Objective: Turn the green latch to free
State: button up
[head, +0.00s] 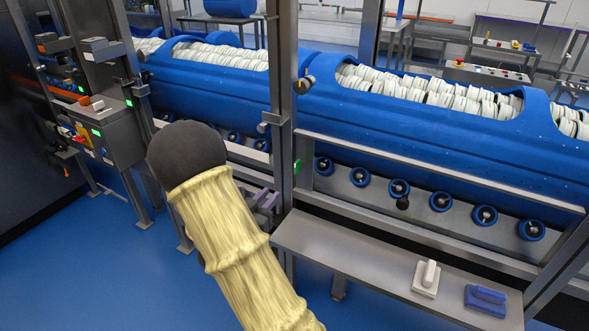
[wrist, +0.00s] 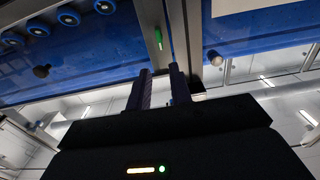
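The green latch (head: 297,166) is a small green piece on the grey upright post (head: 283,110) in the head view. In the wrist view the green latch (wrist: 158,38) looks slim and lies nearly along the post, just beyond my fingertips. My gripper (head: 264,200) is beside the post, a little lower and left of the latch in the head view. In the wrist view my gripper (wrist: 160,70) has its two dark fingers apart with nothing between them. The fingertips look clear of the latch. The latch's pivot is too small to make out.
Blue tubs (head: 440,115) filled with white pieces lie behind the post, above several blue rollers (head: 441,201).

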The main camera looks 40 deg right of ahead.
aim_at(295, 168)
jog(key=x, duration=1.4)
jog(key=shift+w+d, duration=0.1)
jog(key=shift+d, duration=0.2)
grip_shut()
